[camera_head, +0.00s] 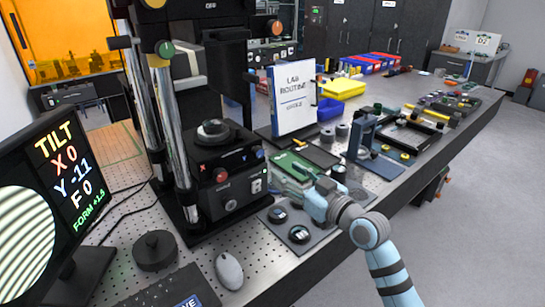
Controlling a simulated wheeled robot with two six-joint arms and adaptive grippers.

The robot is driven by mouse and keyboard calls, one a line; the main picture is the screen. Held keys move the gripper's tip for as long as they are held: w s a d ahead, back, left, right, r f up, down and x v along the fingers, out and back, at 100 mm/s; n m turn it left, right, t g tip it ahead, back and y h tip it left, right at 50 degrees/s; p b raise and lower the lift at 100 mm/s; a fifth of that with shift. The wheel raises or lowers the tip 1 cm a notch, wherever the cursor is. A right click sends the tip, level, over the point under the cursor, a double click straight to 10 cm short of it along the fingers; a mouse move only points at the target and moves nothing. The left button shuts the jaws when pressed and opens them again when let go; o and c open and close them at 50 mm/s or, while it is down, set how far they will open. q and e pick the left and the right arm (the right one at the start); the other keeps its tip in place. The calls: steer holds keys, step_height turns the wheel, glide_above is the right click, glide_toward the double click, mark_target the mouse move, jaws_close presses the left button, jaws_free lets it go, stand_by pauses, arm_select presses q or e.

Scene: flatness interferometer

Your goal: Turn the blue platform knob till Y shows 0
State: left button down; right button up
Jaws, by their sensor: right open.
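The interferometer (212,140) stands on the perforated bench at centre left. A small blue knob (260,154) shows on the right side of its platform, and a red knob (221,175) on its front. The monitor (62,170) at the left reads X 0, Y -11, F 0 and FORM +1.5, beside striped fringes. My right gripper (289,178) reaches in from the lower right, to the right of the platform. It is open and appears apart from the blue knob; its fingertips are hard to make out against the clutter. My left gripper is out of view.
A white "LAB ROUTINE" board (293,97) stands behind my right gripper. A dark mat with round parts (299,234) lies below it. A mouse (229,271) and a black puck (154,250) are in front of the interferometer. Yellow bin (343,88) and tools stand farther back.

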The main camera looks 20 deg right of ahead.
mark_target(260, 154)
steer(key=x, duration=1.1)
steer(key=shift+d+b, duration=0.15)
steer(key=shift+b, duration=0.2)
jaws_close()
